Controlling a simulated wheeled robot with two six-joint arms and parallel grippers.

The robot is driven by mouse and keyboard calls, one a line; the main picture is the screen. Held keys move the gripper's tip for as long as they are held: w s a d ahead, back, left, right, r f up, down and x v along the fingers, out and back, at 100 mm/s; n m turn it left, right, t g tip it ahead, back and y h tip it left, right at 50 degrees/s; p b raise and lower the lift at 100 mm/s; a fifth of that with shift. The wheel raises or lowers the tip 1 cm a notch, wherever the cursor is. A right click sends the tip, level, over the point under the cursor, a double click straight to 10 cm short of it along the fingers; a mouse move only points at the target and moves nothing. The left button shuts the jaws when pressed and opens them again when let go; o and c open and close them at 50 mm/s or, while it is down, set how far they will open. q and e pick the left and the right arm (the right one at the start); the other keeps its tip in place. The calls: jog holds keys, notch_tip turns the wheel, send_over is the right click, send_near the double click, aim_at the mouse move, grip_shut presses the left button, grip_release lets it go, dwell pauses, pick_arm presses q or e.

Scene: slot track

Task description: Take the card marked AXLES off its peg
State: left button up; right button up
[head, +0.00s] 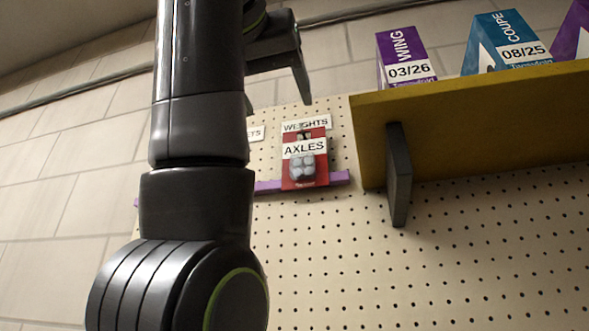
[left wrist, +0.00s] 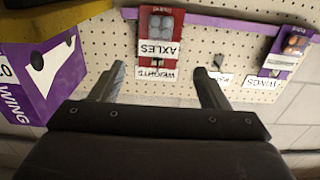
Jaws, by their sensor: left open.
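The card marked AXLES (head: 304,166) is red with a white label and a clear blister of grey round parts. It hangs on the pegboard, just below a sign reading WEIGHTS (head: 320,123). It also shows upside down in the left wrist view (left wrist: 163,22). My left gripper (head: 278,95) is up and left of the card in the head view, partly hidden by my arm. In the left wrist view its two fingers (left wrist: 160,80) are spread and empty, with the card beyond and between them. The peg is mostly hidden by the card. My right gripper is in neither view.
A purple strip (head: 340,178) runs along the pegboard behind the card. A yellow shelf (head: 480,120) with a dark bracket (head: 399,175) and boxes, including WING (head: 402,50), juts out at right. A purple card (left wrist: 283,62) hangs near a WINGS sign (left wrist: 262,83).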

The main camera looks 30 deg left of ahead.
pick_arm(q)
jog(key=p, duration=0.4)
send_near(302, 157)
jog(key=p+x, duration=0.5)
jog(key=x, duration=0.1)
jog(key=shift+w+a, duration=0.15)
jog(key=shift+w, duration=0.2)
jog(key=shift+p+x, duration=0.8)
jog(key=shift+p, duration=0.3)
jog(key=shift+w+a+f, duration=0.1)
jog(key=shift+w+f, duration=0.1)
jog(key=c, duration=1)
jog(key=shift+o, duration=0.2)
jog(key=shift+r+p, duration=0.2)
jog(key=shift+p, duration=0.15)
